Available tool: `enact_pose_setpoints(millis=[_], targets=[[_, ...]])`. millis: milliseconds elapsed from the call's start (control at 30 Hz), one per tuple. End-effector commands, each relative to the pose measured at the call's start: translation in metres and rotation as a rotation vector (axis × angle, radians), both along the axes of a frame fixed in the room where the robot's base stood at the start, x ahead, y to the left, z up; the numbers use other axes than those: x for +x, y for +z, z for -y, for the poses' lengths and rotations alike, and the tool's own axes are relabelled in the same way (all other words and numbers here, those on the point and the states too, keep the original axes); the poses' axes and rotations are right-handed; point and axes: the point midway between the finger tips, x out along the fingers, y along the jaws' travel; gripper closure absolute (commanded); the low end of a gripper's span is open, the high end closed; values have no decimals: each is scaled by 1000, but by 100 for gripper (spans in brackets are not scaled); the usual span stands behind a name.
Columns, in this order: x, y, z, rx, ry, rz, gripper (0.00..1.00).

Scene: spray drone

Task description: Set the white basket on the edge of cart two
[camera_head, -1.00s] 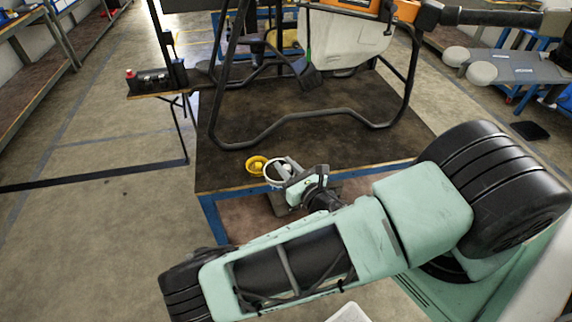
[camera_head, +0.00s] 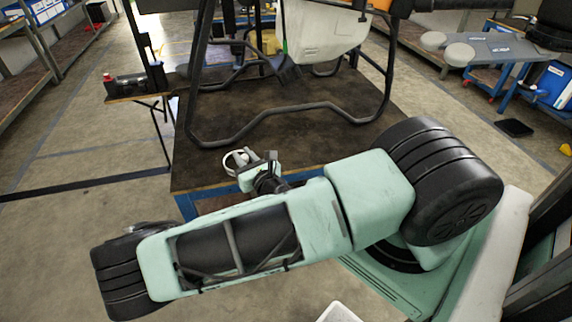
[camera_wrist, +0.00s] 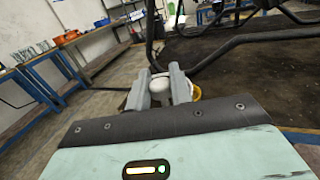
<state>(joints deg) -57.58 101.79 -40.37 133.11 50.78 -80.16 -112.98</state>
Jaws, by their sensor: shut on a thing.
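The white basket (camera_head: 228,163) shows as a small white ring at the near left corner of the dark-topped cart (camera_head: 290,145) with a blue frame. My gripper (camera_head: 258,160) is shut on it. In the wrist view the basket (camera_wrist: 161,87) is a white shape between the two grey fingers of my gripper (camera_wrist: 161,80), which partly hide it. A yellow thing (camera_wrist: 196,92) shows just behind the right finger in the wrist view.
A black tubular frame with a white tank (camera_head: 325,35) stands on the cart. A small stand with a black device (camera_head: 132,88) is at the left. A grey-topped bench (camera_head: 505,48) is at the right. The floor left of the cart is mostly clear.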

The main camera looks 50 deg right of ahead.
Motion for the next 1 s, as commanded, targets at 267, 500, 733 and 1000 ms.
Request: enact_pose_setpoints(millis=[267,500,733,1000], targets=[[35,-36,56,9,-173,8,100],[51,-50,119,5,-333,7,100],[51,-58,187,-3,-488,2,100],[37,-56,246,-14,-619,-10,100]])
